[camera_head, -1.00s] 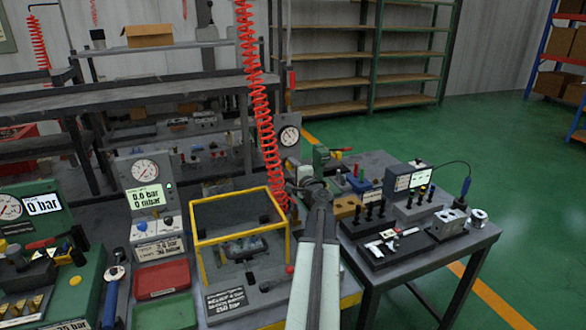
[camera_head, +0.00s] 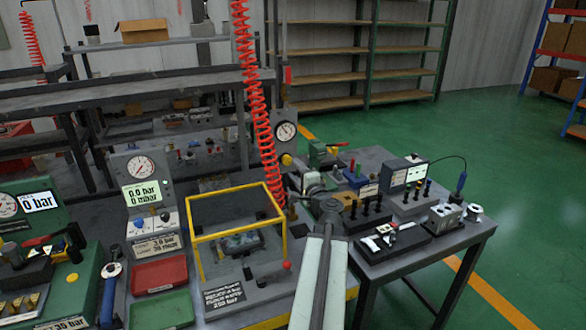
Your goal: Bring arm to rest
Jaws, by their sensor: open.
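My arm reaches up from the bottom edge, right of centre, and ends above the gap between the two benches. My gripper (camera_head: 324,204) is at its far end, small and dark in the picture. Nothing shows held in it, and its fingers are hard to make out. It appears in front of the left edge of the right-hand table (camera_head: 425,262) and hides part of what stands there. A yellow-framed test box (camera_head: 237,240) with a valve block (camera_head: 240,243) inside stands to the left of my arm.
A red coiled hose (camera_head: 257,110) hangs just behind my gripper. Left of the box are a red tray (camera_head: 159,275), a green tray (camera_head: 163,311) and a pressure-gauge panel (camera_head: 143,190). A metal block (camera_head: 445,217) stands on the right table. Green floor (camera_head: 520,190) is free at right.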

